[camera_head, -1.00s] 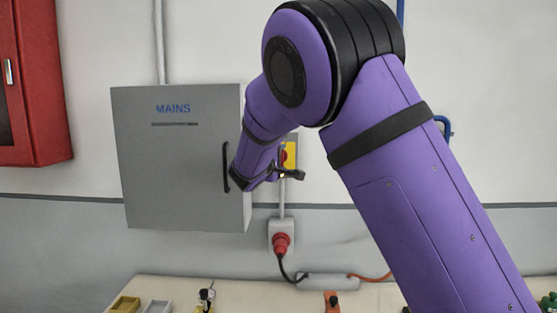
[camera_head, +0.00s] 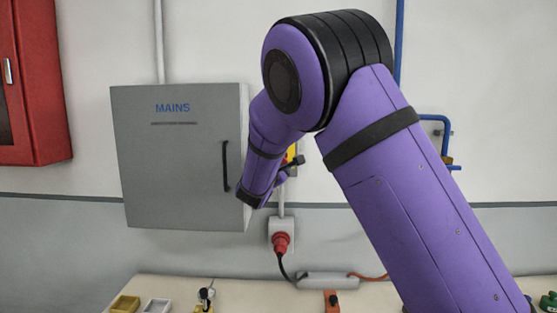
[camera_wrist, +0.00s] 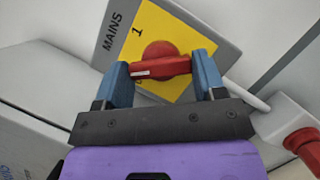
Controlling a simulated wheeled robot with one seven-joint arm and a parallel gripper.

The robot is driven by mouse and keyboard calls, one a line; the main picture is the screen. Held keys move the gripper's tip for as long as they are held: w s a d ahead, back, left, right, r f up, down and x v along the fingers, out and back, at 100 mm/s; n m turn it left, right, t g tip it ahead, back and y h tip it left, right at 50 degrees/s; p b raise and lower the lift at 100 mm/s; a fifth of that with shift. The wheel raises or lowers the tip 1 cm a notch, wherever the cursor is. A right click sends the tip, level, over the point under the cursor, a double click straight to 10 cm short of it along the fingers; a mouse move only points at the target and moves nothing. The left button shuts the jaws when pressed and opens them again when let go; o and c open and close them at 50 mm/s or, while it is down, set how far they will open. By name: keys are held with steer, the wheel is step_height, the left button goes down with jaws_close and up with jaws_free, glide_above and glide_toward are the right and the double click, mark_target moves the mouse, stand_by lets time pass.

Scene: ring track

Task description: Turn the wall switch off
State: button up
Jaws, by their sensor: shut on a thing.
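The wall switch is a grey box with a yellow plate (camera_wrist: 178,27) marked "MAINS" and "1", and a red rotary handle (camera_wrist: 160,66). A second mark left of the handle is mostly hidden. My gripper (camera_wrist: 161,70) has its blue fingers at the two ends of the red handle and is shut on it. In the wrist view the handle lies nearly level, with the plate tilted around it. In the head view only a strip of the yellow plate (camera_head: 291,152) shows behind my wrist; the handle is mostly hidden there.
A grey MAINS cabinet (camera_head: 180,185) with a black handle stands close left of the switch. A red plug (camera_head: 280,242) sits in a socket below it. A red cabinet (camera_head: 35,80) hangs far left. Small items lie on the bench (camera_head: 250,291) below.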

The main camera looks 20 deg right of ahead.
steer(key=shift+s+d+f+n+t+y, duration=0.1)
steer(key=shift+n+t+y, duration=0.7)
steer(key=shift+n, duration=1.55)
steer(key=shift+w+d+f+n+t+y, duration=0.1)
steer(key=shift+n+t+y, duration=0.75)
steer(key=shift+n, duration=1.45)
steer(key=shift+s+d+n+t+y, duration=0.1)
steer(key=shift+n+t+y, duration=0.7)
steer(key=shift+n, duration=1.55)
steer(key=shift+n+y, duration=0.3)
steer(key=shift+y, duration=0.05)
steer(key=o, duration=0.9)
steer(key=shift+a, duration=0.1)
steer(key=v, duration=1)
steer(key=shift+s+a, duration=0.1)
steer(key=shift+s, duration=0.25)
